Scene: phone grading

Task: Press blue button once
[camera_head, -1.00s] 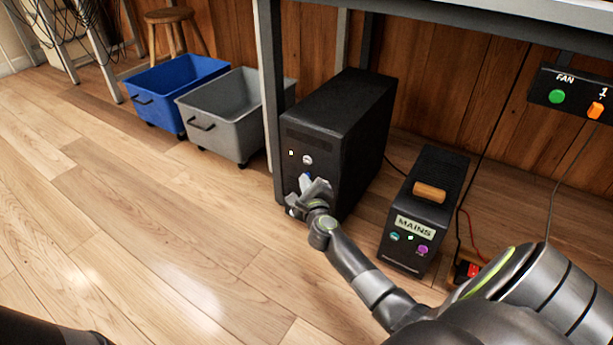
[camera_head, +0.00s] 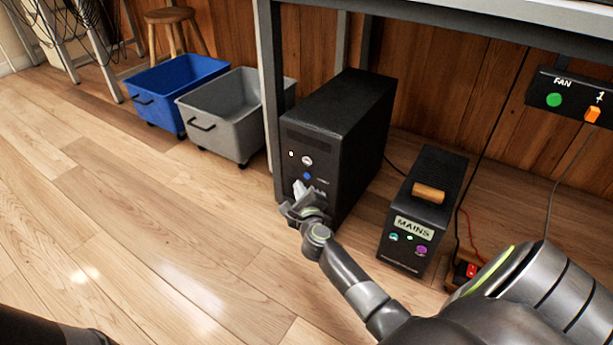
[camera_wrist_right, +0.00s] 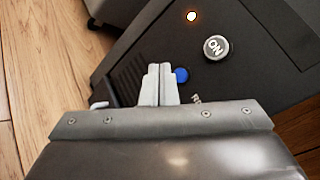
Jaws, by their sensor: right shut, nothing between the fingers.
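The blue button (camera_head: 307,176) is on the front of a black computer tower (camera_head: 345,120), below a round silver button (camera_head: 307,160). My right gripper (camera_head: 302,188) is in front of the tower, just below the blue button in the head view. In the right wrist view the blue button (camera_wrist_right: 181,75) shows beside the shut, empty fingertips (camera_wrist_right: 160,70), partly hidden by them. The silver button there reads "ON" (camera_wrist_right: 216,47), with a lit lamp (camera_wrist_right: 191,16) near it. I cannot tell whether the fingers touch the panel. My left gripper is not in view.
A black box marked MAINS (camera_head: 425,205) stands right of the tower. A grey bin (camera_head: 235,140) and a blue bin (camera_head: 160,110) stand to the left. A FAN switch box (camera_head: 570,98) hangs at the upper right. The floor in front is clear.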

